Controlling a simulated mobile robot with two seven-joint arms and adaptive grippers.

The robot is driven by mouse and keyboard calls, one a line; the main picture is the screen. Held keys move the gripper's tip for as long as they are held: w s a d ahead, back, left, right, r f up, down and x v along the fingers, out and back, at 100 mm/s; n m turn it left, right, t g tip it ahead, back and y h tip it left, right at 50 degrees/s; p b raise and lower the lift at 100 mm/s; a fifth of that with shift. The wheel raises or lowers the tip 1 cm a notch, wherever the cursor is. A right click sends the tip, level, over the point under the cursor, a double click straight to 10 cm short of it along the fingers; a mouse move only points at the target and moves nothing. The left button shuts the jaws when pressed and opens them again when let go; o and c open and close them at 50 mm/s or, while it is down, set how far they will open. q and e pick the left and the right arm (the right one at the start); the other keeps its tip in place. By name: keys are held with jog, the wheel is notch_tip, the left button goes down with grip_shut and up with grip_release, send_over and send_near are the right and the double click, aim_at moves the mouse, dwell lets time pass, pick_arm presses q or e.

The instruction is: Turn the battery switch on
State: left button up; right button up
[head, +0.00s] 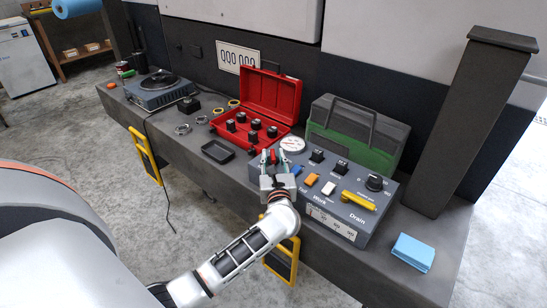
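The grey control panel (330,232) stands on the bench right of centre, with "Work" and "Drain" lettering on its sloped front. My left gripper (273,156) is over the panel's left end, with its two fingers apart. A small red part (273,157), perhaps the battery switch, shows between the fingers; I cannot tell whether they touch it. The gripper body hides the panel below. A black rotary knob (375,182) sits at the panel's right end, and a yellow lever (359,200) lies below it. No label clearly names the battery switch. My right gripper is not in view.
An open red case (270,93) with black knobs stands behind and left of the panel. A round white gauge (292,144) and a green-and-grey case (357,130) are behind it. A black tray (218,151) lies left, a blue block (413,252) right. A dark post (460,130) rises at right.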

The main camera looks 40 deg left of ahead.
pick_arm(q)
grip_shut()
